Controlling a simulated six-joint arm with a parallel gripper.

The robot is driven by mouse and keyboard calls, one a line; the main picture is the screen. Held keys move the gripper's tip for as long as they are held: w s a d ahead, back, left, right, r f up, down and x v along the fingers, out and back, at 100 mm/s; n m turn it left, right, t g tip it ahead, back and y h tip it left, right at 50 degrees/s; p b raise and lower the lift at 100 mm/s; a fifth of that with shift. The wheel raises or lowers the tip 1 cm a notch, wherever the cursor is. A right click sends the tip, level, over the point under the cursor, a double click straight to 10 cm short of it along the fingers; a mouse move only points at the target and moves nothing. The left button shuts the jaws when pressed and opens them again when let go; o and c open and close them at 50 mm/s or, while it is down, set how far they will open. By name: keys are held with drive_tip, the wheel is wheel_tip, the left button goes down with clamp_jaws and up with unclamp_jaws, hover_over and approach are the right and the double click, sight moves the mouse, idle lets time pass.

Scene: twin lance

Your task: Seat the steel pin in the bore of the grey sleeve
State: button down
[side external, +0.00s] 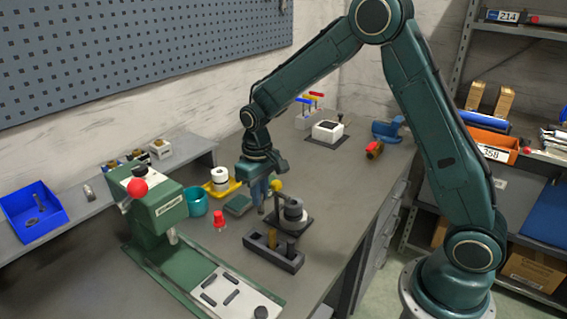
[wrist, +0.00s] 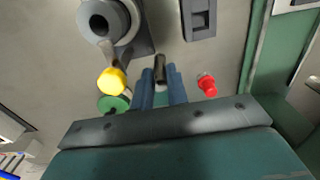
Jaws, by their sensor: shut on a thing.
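The steel pin (wrist: 160,68) is between the two blue fingers of my gripper (wrist: 162,86) in the wrist view, its end sticking out past the fingertips. In the side view my gripper (side external: 262,200) points down over the bench, just left of the grey sleeve (side external: 293,212), and the pin is hard to make out. The sleeve stands upright on a dark base. The wrist view shows the sleeve (wrist: 104,20) at upper left with its dark, open bore, apart from the pin. A lever with a yellow knob (wrist: 112,80) reaches from the sleeve's fixture towards my gripper.
A dark slotted block (side external: 274,250) stands in front of the sleeve. A red piece (side external: 219,219) is to the left of my gripper. A green press (side external: 155,205), a teal cup (side external: 195,202) and a yellow tray (side external: 222,188) stand further left. The bench behind is partly clear.

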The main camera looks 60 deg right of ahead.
drive_tip(key=shift+r, duration=0.1)
drive_tip(key=shift+d+r, duration=0.2)
drive_tip(key=shift+r, duration=0.3)
wheel_tip(320, 180, up, 10)
drive_tip(key=s+d+r+m, duration=0.1)
drive_tip(key=s+d, duration=0.1)
drive_tip(key=d, duration=0.1)
wheel_tip(320, 180, up, 8)
drive_tip(key=m, duration=0.1)
hover_over(293, 211)
drive_tip(key=w+d, duration=0.1)
drive_tip(key=d, duration=0.1)
drive_tip(key=shift+w+f, duration=0.1)
drive_tip(key=shift+f, duration=0.1)
wheel_tip(293, 211, down, 20)
drive_tip(key=shift+r, duration=0.1)
drive_tip(key=shift+f, duration=0.35)
